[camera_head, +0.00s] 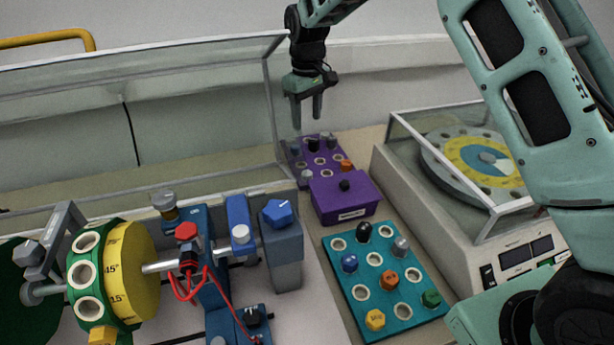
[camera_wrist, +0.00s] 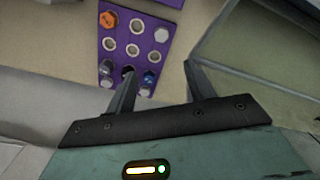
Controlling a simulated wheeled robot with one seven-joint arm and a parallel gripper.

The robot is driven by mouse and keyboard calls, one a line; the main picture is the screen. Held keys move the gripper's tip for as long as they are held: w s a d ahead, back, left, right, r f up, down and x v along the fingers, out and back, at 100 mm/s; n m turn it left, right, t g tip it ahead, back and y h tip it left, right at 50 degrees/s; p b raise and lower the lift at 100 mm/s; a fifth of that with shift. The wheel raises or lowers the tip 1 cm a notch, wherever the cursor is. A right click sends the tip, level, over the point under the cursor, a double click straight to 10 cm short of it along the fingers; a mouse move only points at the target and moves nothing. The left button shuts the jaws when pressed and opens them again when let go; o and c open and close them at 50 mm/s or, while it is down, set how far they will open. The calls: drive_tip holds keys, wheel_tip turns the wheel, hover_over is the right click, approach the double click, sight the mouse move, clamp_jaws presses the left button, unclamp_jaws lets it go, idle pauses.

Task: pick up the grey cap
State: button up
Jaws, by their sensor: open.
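A grey cap (camera_head: 307,175) sits at the near left corner of the purple tray (camera_head: 321,171), beside the purple box. In the wrist view a grey cap (camera_wrist: 161,34) shows on the purple tray (camera_wrist: 122,33), in the corner across from an orange cap. Another grey cap (camera_wrist: 106,67) sits in the tray's far row, and a third grey cap (camera_head: 401,246) sits on the teal tray. My gripper (camera_head: 306,116) is open, pointing down above the far end of the purple tray. Its fingers (camera_wrist: 160,68) have nothing between them in the wrist view.
A purple lidded box (camera_head: 345,197) stands in front of the purple tray. The teal tray (camera_head: 375,315) holds several coloured caps. A glass-covered dial machine (camera_head: 405,190) stands to the right. A glass panel (camera_head: 140,100) and a yellow drum (camera_head: 132,270) are at left.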

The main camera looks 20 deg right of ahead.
wheel_tip(320, 180, down, 11)
drive_tip(key=shift+f+p, duration=0.15)
drive_tip(key=shift+p, duration=0.95)
drive_tip(key=shift+s+a+f+p, duration=0.15)
drive_tip(key=shift+f+p, duration=0.35)
drive_tip(key=shift+f, duration=0.9)
drive_tip(key=shift+s+d+f+p, duration=0.1)
drive_tip(key=shift+f+p, duration=0.4)
drive_tip(key=shift+f, duration=0.9)
drive_tip(key=c, duration=1.1)
drive_tip(key=shift+o, duration=0.2)
